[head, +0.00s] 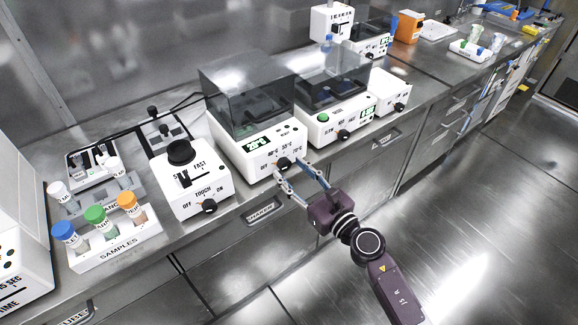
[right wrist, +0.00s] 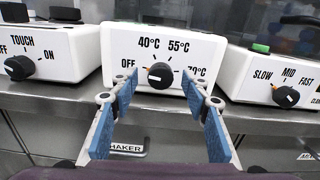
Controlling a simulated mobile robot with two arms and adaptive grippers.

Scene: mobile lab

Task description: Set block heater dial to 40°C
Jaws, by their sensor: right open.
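The block heater (head: 250,135) is a white box with a dark clear lid and a lit green display in the head view. Its black dial (right wrist: 160,76) is in the middle of the right wrist view, among the marks OFF, 40°C, 55°C and 70°C. The dial's orange mark sits at its upper left, between OFF and 40°C. My right gripper (right wrist: 160,104) is open and empty in front of the heater. Its blue-padded fingers stand left and right, with the dial centred between them. I cannot tell how near the fingertips are to it. My left gripper is not in view.
A white mixer with TOUCH and ON marks (head: 187,188) stands left of the heater. A lidded device with a speed dial (head: 335,123) stands to its right. A sample rack (head: 118,247) with coloured-cap tubes is at the front left. The floor (head: 450,220) in front is clear.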

